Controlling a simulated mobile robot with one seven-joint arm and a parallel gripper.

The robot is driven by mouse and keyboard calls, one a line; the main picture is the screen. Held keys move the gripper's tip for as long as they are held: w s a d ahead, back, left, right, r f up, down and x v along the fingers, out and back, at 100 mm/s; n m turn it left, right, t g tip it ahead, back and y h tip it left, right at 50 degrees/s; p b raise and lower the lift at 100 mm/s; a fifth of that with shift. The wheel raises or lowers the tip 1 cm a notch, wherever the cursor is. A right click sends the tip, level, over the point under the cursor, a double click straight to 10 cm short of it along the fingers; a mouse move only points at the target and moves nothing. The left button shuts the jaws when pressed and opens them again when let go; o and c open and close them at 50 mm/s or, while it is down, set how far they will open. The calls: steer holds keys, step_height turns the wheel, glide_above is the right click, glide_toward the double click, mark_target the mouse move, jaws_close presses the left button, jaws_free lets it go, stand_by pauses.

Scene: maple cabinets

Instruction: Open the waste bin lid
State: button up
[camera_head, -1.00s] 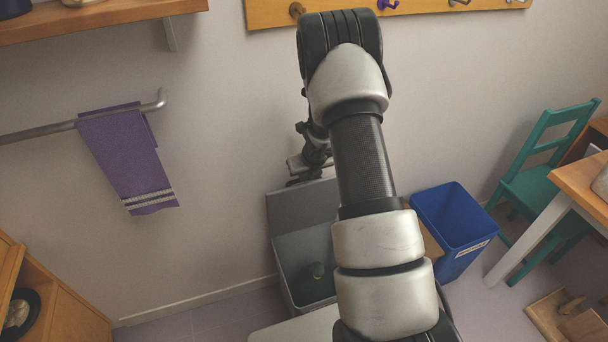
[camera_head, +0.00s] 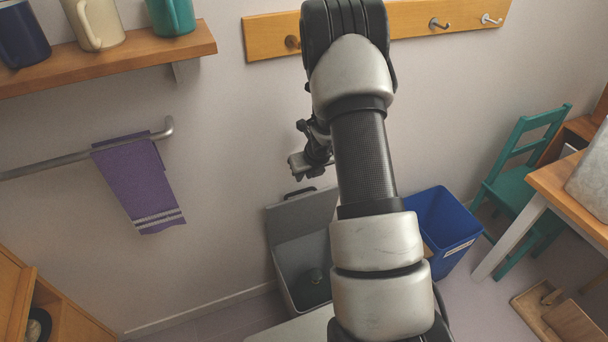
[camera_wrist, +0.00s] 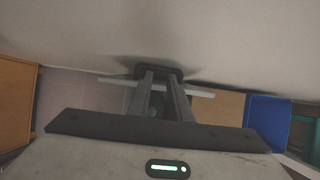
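The grey waste bin (camera_head: 285,262) stands on the floor against the wall. Its lid (camera_head: 302,216) is raised, leaning back near the wall, and the bin's inside shows with a small dark round thing in it. A dark loop handle (camera_head: 299,191) sits on the lid's top edge; it also shows in the wrist view (camera_wrist: 157,71). My gripper (camera_head: 300,165) is just above the handle and appears clear of it. In the wrist view its two dark fingers (camera_wrist: 165,80) are apart with nothing between them. My arm hides part of the bin's right side.
A blue bin (camera_head: 445,225) stands to the right, near a teal chair (camera_head: 525,185) and a wooden table (camera_head: 570,190). A purple towel (camera_head: 140,185) hangs from a rail on the left. Mugs stand on the shelf (camera_head: 110,55) above. A hook board (camera_head: 270,36) is behind my arm.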

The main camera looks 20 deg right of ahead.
steer(key=o, duration=0.6)
steer(key=shift+o, duration=0.2)
step_height(320, 180, up, 14)
steer(key=p, duration=1.2)
stand_by(0.3)
stand_by(0.4)
